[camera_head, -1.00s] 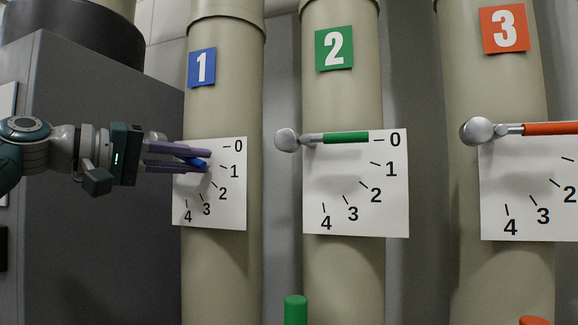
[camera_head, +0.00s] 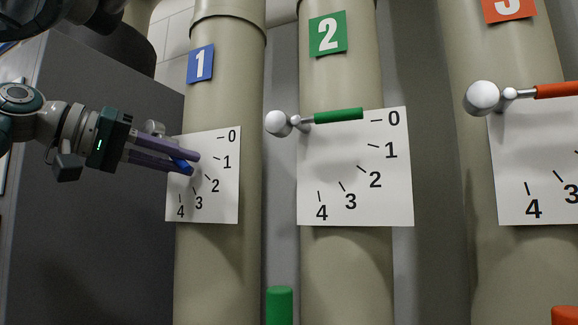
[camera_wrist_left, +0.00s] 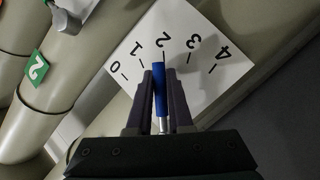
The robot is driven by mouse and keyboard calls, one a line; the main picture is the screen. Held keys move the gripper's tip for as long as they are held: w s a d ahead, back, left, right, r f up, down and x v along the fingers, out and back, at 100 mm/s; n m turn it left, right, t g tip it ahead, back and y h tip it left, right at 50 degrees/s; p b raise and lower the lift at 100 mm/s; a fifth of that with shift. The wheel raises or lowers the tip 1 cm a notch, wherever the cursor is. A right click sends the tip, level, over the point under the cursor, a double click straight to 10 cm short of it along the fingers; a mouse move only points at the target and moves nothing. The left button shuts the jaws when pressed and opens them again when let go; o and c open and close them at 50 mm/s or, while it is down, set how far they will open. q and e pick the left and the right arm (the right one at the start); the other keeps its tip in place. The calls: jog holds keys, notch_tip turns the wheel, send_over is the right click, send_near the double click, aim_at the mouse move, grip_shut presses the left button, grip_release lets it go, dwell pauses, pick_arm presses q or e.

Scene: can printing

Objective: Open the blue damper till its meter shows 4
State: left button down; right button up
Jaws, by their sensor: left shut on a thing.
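The blue damper handle (camera_head: 183,167) is on pipe 1, in front of its white meter card (camera_head: 226,203). My left gripper (camera_head: 192,163) reaches in from the left and is shut on the blue handle. In the left wrist view, the blue handle (camera_wrist_left: 160,88) lies between the two purple fingers of the left gripper (camera_wrist_left: 159,76). There its tip points at the 2 mark of the meter card (camera_wrist_left: 202,82). In the head view the handle slants down to the right, and the fingers partly hide it. My right gripper is not in view.
Right of pipe 1 stand pipe 2, with a green handle (camera_head: 338,115) at 0, and pipe 3, with an orange handle (camera_head: 557,90). A green-topped post (camera_head: 279,305) stands low in front. A dark grey cabinet (camera_head: 110,235) is at the left.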

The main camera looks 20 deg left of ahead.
pick_arm(q)
jog(key=c, duration=1.1)
grip_release()
jog(key=b+v, duration=0.6)
jog(key=v, duration=0.4)
